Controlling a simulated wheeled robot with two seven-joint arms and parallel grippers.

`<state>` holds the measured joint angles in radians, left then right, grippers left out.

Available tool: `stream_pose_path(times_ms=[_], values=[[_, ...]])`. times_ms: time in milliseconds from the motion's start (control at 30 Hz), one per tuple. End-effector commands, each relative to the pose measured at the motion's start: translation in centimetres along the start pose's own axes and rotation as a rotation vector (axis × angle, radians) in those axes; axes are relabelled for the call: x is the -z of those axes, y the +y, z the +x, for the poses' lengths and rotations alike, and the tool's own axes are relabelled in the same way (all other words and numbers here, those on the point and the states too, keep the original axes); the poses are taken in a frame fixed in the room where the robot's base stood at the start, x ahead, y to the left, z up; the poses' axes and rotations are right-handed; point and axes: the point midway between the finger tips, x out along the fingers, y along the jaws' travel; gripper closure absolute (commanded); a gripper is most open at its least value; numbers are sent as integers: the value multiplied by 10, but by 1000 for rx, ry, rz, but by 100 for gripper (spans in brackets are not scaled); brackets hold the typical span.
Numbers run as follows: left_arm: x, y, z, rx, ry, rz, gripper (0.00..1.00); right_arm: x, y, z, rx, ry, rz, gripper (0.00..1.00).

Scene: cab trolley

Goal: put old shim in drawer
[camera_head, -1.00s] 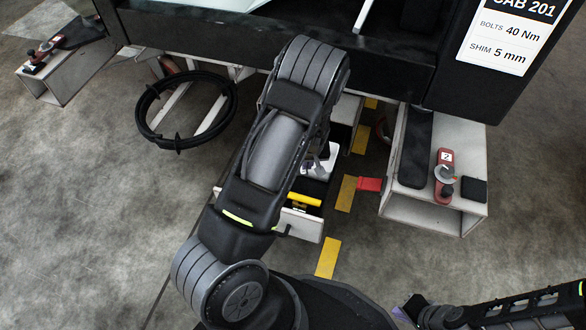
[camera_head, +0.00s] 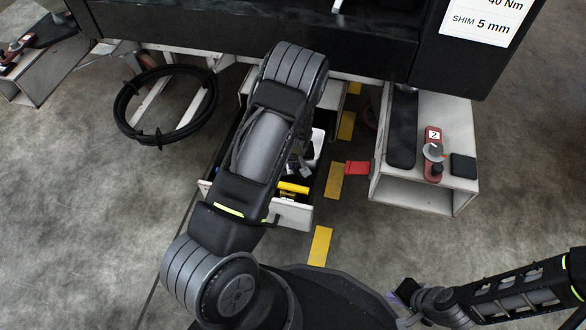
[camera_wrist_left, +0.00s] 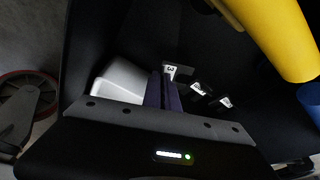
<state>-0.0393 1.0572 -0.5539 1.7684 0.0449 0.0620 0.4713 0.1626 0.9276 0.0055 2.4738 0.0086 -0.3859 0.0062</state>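The open drawer (camera_head: 293,215) under the cab is partly hidden by my left arm. My left gripper (camera_wrist_left: 165,92) reaches down into it. Its two dark purple fingers are close together, with a tag marked 3 (camera_wrist_left: 178,71) at their tips. This tag looks larger than the others and seems to belong to a shim held between the fingers; the shim body is hidden. Two more white-tagged shims (camera_wrist_left: 199,88) lie on the dark drawer floor to the right. My right gripper (camera_head: 404,296) is at the lower right of the head view, away from the drawer, its fingers unclear.
A yellow object (camera_head: 292,188) lies in the drawer's front, large in the wrist view (camera_wrist_left: 270,35). A white object (camera_wrist_left: 120,84) is left of the fingers. A black hose coil (camera_head: 165,105) hangs left.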

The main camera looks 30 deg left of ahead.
Motion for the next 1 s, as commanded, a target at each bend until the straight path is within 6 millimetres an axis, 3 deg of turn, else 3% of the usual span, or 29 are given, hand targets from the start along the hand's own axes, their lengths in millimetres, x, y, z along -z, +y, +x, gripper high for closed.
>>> stream_pose_path(times_ms=[33, 167, 600, 867, 1000], values=[[-4, -1, 12, 2, -2, 0, 100, 0, 2, 7, 0, 1, 0, 100], [-8, -1, 27, 2, -2, 0, 100, 0, 4, 14, 0, 4, 1, 100], [-10, 0, 32, 1, -1, 0, 100, 1, 5, 18, 0, 8, 1, 100], [-9, 0, 30, 1, -2, 0, 76, 2, 5, 16, 0, 8, 1, 100], [-9, 0, 30, 1, -2, 0, 75, 1, 5, 16, 0, 8, 1, 100]])
